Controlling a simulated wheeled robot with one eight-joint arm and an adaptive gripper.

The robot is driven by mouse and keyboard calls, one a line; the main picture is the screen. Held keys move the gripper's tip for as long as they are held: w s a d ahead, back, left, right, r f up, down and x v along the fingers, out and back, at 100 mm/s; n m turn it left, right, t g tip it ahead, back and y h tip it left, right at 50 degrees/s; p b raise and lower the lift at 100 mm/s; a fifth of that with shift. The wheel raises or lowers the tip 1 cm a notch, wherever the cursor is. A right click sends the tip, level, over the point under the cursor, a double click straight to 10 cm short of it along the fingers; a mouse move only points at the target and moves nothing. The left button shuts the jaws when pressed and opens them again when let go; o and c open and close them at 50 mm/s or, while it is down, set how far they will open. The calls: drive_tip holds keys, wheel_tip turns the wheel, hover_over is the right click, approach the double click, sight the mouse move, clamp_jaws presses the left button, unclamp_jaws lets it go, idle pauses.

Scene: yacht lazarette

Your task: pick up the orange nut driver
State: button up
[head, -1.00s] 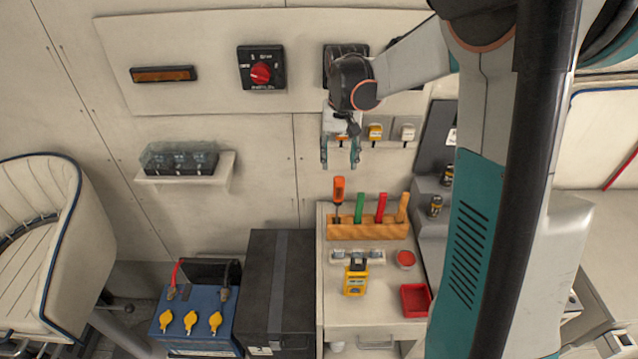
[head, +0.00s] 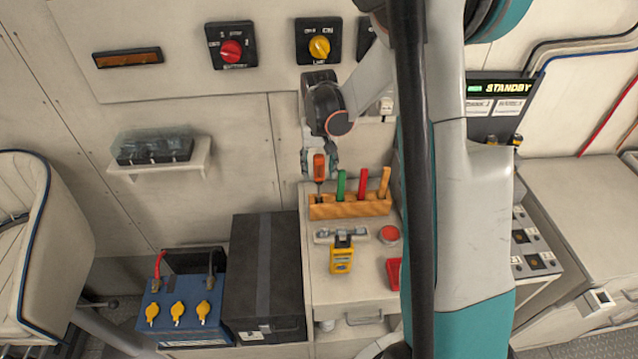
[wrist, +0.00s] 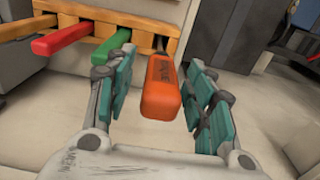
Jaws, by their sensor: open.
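The orange nut driver (head: 319,167) stands upright in the left end of a wooden rack (head: 350,206) on the bench. In the wrist view its orange handle (wrist: 161,88) lies between the two teal-padded fingers of my gripper (wrist: 160,90). The fingers are open, with a visible gap on each side of the handle. In the head view my gripper (head: 320,165) is around the handle from above and behind. The lower shaft goes down into the rack.
Green (head: 341,185), red (head: 362,183) and tan (head: 384,182) handles stand beside it in the rack. A yellow meter (head: 342,256) and a red round container (head: 389,234) are in front. A black box (head: 265,275) and blue battery (head: 184,310) are at left.

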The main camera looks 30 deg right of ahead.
drive_tip(key=shift+f, duration=0.4)
drive_tip(key=shift+c, duration=0.3)
clamp_jaws()
drive_tip(key=shift+r, duration=0.1)
wheel_tip(320, 180, up, 20)
drive_tip(key=p, duration=0.2)
drive_tip(key=shift+p, duration=0.4)
